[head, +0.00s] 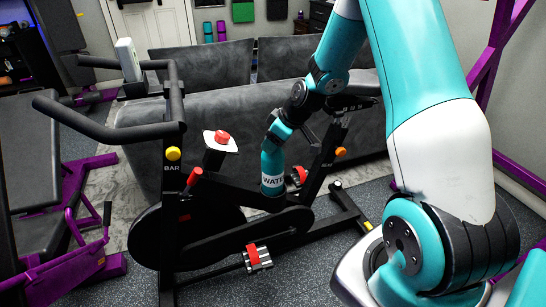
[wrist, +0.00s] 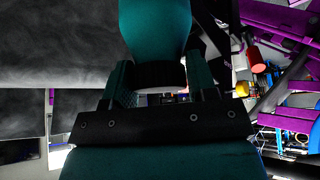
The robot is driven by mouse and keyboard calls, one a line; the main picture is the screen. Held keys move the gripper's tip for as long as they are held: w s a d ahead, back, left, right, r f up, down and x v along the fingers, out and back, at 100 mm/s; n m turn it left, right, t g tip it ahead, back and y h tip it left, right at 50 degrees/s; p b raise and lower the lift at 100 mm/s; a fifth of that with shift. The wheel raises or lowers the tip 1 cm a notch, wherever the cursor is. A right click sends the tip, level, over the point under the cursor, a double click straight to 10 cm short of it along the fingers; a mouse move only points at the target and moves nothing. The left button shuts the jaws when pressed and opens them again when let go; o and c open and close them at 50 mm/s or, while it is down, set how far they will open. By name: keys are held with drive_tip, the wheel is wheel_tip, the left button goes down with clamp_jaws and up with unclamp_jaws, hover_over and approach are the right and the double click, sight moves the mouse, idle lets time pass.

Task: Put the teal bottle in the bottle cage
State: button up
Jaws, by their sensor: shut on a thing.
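The teal bottle (head: 272,163) stands roughly upright in the head view, with a white label reading "WAT" near its lower end. My gripper (head: 281,129) is shut on its top end from above. In the wrist view the bottle (wrist: 155,25) extends away from my gripper (wrist: 155,82), its black cap (wrist: 158,76) between the two fingers. The bottle's lower end overlaps the black frame of the exercise bike (head: 240,193) in the head view. I cannot make out the bottle cage against the dark frame, nor tell whether the bottle touches it.
The bike's handlebar (head: 110,131) and yellow knob (head: 173,154) stand to the left. A red lever (head: 195,175) and an orange knob (head: 340,153) flank the bottle. A grey sofa (head: 235,115) is behind. Purple gym equipment (head: 90,245) stands at left.

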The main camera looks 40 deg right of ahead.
sight(273, 154)
wheel_tip(273, 154, down, 5)
drive_tip(key=shift+r, duration=0.1)
idle(0.3)
drive_tip(key=o, duration=1.2)
drive_tip(key=shift+b, duration=0.3)
